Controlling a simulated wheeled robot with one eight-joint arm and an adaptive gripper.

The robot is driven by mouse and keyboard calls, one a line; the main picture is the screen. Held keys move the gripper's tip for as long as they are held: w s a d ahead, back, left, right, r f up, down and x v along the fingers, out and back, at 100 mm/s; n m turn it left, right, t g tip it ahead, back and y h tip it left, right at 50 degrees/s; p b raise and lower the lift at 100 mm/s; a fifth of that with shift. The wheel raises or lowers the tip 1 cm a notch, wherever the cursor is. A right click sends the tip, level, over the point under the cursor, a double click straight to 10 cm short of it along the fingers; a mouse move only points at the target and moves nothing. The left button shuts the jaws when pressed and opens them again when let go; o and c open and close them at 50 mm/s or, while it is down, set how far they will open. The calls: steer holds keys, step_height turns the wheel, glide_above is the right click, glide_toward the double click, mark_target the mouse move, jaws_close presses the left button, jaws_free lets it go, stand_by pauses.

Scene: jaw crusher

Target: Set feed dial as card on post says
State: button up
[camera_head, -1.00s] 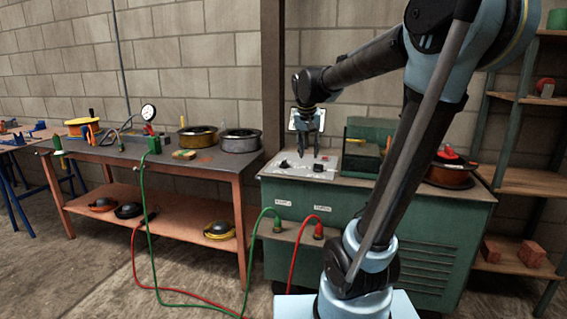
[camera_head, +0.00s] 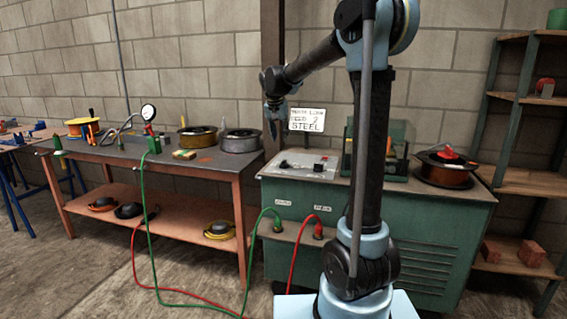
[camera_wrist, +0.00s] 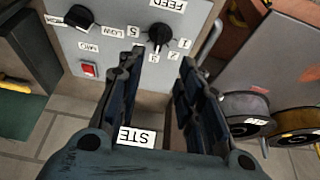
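A white card (camera_head: 306,120) on the dark post behind the green machine reads roughly "MOTOR LOW, FEED 2, STEEL"; its top line is blurred. Its edge, with "STE", shows between my fingers in the wrist view (camera_wrist: 135,137). The grey control panel (camera_wrist: 110,45) is upside down there. My gripper (camera_wrist: 161,62) is open and empty, above the panel's left end in the head view (camera_head: 273,128).
A green glass-fronted box (camera_head: 397,145) and a wire spool (camera_head: 445,168) stand right of the panel on the machine (camera_head: 400,215). A workbench (camera_head: 110,155) with spools and a gauge is at left. Green and red cables hang in front.

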mark_target(284, 161)
steer(key=x, duration=1.4)
steer(key=shift+w+f, duration=0.2)
steer(key=shift+f, duration=0.15)
jaws_close()
